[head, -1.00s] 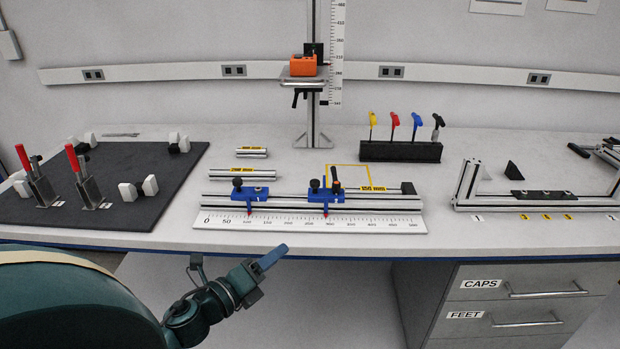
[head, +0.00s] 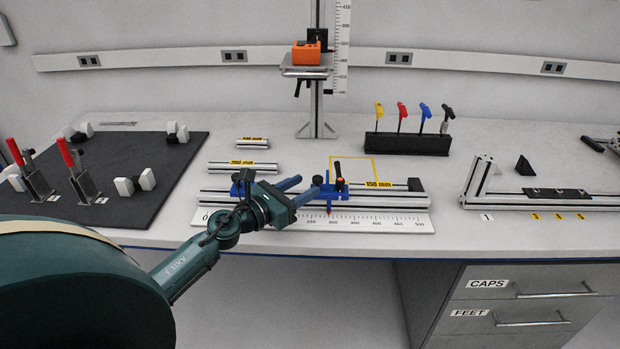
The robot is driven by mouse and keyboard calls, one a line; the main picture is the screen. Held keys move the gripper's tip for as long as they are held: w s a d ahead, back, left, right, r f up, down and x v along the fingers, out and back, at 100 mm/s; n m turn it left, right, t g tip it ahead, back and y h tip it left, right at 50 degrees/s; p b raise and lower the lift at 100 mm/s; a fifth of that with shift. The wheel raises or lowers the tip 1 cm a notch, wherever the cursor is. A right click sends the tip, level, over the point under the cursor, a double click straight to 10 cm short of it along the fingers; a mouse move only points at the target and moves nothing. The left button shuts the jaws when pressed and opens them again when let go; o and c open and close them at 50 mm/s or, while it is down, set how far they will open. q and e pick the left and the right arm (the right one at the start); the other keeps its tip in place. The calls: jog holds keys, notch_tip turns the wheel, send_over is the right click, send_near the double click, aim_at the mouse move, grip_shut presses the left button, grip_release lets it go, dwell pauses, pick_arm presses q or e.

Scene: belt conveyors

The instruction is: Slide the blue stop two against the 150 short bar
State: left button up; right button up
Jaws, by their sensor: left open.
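Blue stop two (head: 337,192), with a black lever, sits on the aluminium rail (head: 215,194) above the ruler, its red pointer near the 300 mark. The 150 short bar (head: 400,187), with a yellow label, lies along the rail to its right. I cannot tell whether the stop touches it. My left gripper (head: 308,186) is open, its two blue fingers pointing right, with the tips close to the stop's left side. I cannot tell whether they touch it. The other blue stop (head: 240,183) is partly hidden behind the gripper. My right gripper is out of view.
A black end block (head: 415,185) sits at the rail's right end. Two loose bars (head: 242,168) (head: 253,143) lie behind the rail. A hex-key stand (head: 405,144) and an upright post with an orange device (head: 306,54) stand farther back. A black mat with red clamps (head: 165,160) is at left.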

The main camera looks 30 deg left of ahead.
aim_at(314, 181)
pick_arm(q)
jog(key=shift+x, duration=1.55)
grip_shut()
